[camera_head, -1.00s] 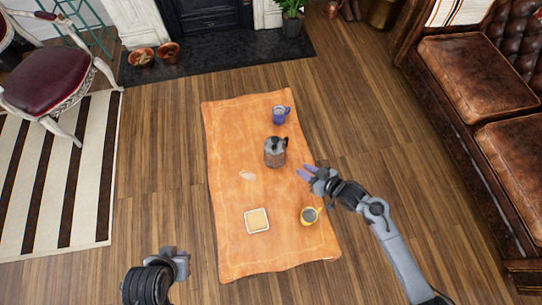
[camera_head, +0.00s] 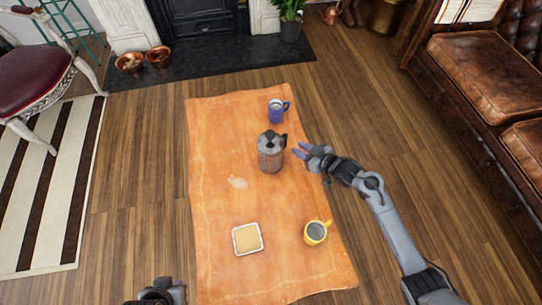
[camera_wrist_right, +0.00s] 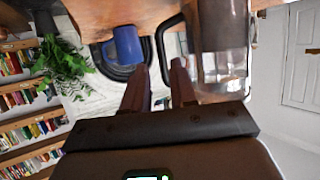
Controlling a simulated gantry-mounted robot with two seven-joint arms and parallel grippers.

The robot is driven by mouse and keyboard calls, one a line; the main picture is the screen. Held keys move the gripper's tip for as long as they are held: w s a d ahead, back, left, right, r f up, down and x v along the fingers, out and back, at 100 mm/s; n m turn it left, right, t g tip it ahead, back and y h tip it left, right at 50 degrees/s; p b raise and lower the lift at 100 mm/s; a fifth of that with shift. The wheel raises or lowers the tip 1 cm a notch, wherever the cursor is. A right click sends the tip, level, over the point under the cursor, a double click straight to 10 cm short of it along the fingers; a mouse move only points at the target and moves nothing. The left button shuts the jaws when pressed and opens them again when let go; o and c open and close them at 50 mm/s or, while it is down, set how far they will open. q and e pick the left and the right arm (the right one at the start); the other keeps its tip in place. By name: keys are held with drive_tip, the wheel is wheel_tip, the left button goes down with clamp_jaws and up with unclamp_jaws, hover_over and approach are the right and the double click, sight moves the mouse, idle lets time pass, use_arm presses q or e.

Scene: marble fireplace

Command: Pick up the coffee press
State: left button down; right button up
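A blue mug (camera_head: 276,112) stands behind the press. A yellow mug (camera_head: 316,232) stands at the front right of the orange table (camera_head: 215,200), and a small square dish (camera_head: 247,239) at the front. A brown leather sofa (camera_head: 480,80) is to the right.

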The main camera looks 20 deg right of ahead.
sight(287, 143)
drive_tip(key=b+x, duration=0.1)
drive_tip(key=x, duration=0.2)
drive_tip(key=shift+a, duration=0.15)
drive_tip(key=b+x, duration=0.4)
drive_tip(key=shift+f, duration=0.35)
drive_tip(key=shift+w+a, duration=0.2)
drive_tip(key=shift+w, duration=0.25)
clamp_jaws()
idle(0.4)
